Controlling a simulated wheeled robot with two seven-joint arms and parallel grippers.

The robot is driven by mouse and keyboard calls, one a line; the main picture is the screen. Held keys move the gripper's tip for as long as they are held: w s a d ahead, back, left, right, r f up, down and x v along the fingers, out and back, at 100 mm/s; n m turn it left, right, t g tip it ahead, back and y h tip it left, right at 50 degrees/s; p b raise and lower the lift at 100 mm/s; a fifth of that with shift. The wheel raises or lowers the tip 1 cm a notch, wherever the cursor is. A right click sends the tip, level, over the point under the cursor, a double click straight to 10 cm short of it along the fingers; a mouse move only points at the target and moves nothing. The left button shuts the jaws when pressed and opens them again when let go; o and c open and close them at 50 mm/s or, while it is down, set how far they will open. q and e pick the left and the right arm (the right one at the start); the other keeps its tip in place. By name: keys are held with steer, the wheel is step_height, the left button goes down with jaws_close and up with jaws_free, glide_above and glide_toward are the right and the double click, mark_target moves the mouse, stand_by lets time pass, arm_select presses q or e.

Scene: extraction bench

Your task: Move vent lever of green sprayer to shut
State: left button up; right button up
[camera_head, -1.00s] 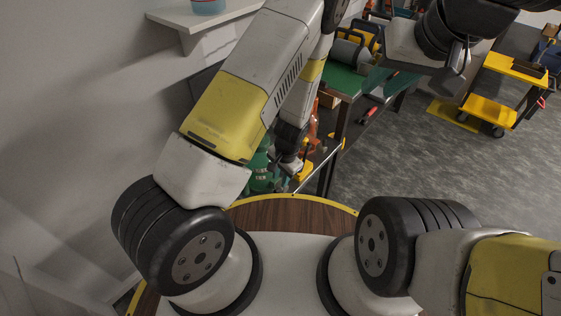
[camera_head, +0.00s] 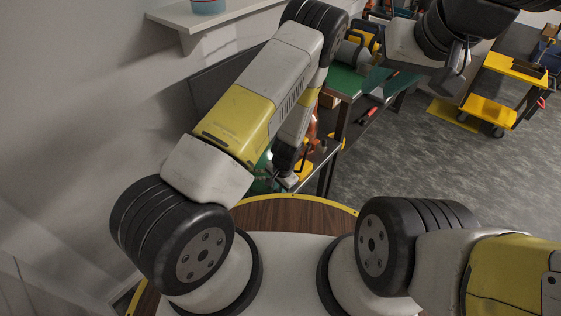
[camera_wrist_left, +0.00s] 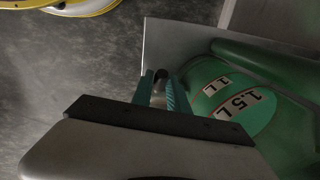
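The green sprayer (camera_wrist_left: 285,120) fills the right of the left wrist view, with 1 L and 1.5 L marks on its tank. In the head view only part of its green body (camera_head: 262,182) shows beside my left arm. My left gripper (camera_wrist_left: 160,80) has two teal fingers set a little apart, left of the tank. A small dark and pale piece shows between them; I cannot tell whether it is the vent lever or whether they touch it. My right gripper (camera_head: 455,72) hangs at the upper right, away from the sprayer; its opening is unclear.
A green-topped bench (camera_head: 345,82) holds a grey and yellow machine. A shelf (camera_head: 215,17) juts from the left wall. A yellow cart (camera_head: 490,108) stands on the open grey floor at right. Orange items are partly hidden behind my left arm.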

arm_select(q)
jaws_close()
steer(key=shift+w+r, duration=0.1)
steer(key=g+y, duration=0.1)
steer(key=w+d+g+y, duration=0.1)
steer(key=shift+r+g, duration=0.3)
steer(key=shift+r, duration=0.05)
steer(key=shift+w+d+r+m+g+y, duration=0.15)
steer(key=shift+w+g+y, duration=0.15)
steer(key=shift+g+y, duration=0.3)
steer(key=shift+w+d+r+m+g+y, duration=0.15)
steer(key=shift+w+g+y, duration=0.2)
steer(key=shift+g, duration=0.45)
steer(key=shift+y, duration=0.25)
steer(key=shift+o, duration=2.2)
jaws_free()
